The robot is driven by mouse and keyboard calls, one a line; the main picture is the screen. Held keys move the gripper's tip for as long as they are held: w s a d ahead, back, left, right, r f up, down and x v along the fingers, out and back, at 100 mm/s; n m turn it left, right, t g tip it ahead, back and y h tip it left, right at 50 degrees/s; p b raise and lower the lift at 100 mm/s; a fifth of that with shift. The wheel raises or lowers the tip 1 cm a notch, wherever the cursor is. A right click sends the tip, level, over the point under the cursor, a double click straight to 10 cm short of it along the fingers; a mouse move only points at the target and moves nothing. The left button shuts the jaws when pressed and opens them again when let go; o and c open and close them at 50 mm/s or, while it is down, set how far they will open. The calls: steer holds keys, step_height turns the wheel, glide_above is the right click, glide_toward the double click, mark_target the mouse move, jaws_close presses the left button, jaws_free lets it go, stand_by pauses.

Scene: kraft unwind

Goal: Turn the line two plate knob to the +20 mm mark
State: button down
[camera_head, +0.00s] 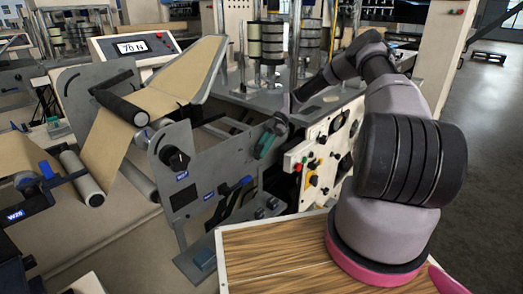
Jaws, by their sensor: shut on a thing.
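A black round knob (178,160) with a pale mark sits on the upright grey plate (190,215), left of centre. A blue label (182,176) is just below the knob; its text and any millimetre scale are too small to read. My gripper (270,138) is at the plate's upper right edge, to the right of the black knob and apart from it. It is shut on a small dark green piece (264,147). The fingertips are small and partly hidden, so I cannot tell exactly what this piece is.
Brown kraft web (110,145) runs over rollers at left. A display box (133,47) stands behind it. A cream control panel (320,155) with red and black knobs is beside my forearm. A wood-topped surface (270,250) lies in front. Open floor (480,110) is at right.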

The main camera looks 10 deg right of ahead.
steer(key=shift+f+g+y, duration=0.15)
steer(key=shift+g+y, duration=0.25)
steer(key=shift+y, duration=0.1)
steer(key=c, duration=0.8)
jaws_free()
steer(key=shift+o, duration=0.2)
steer(key=v, duration=0.7)
steer(key=shift+d, duration=0.2)
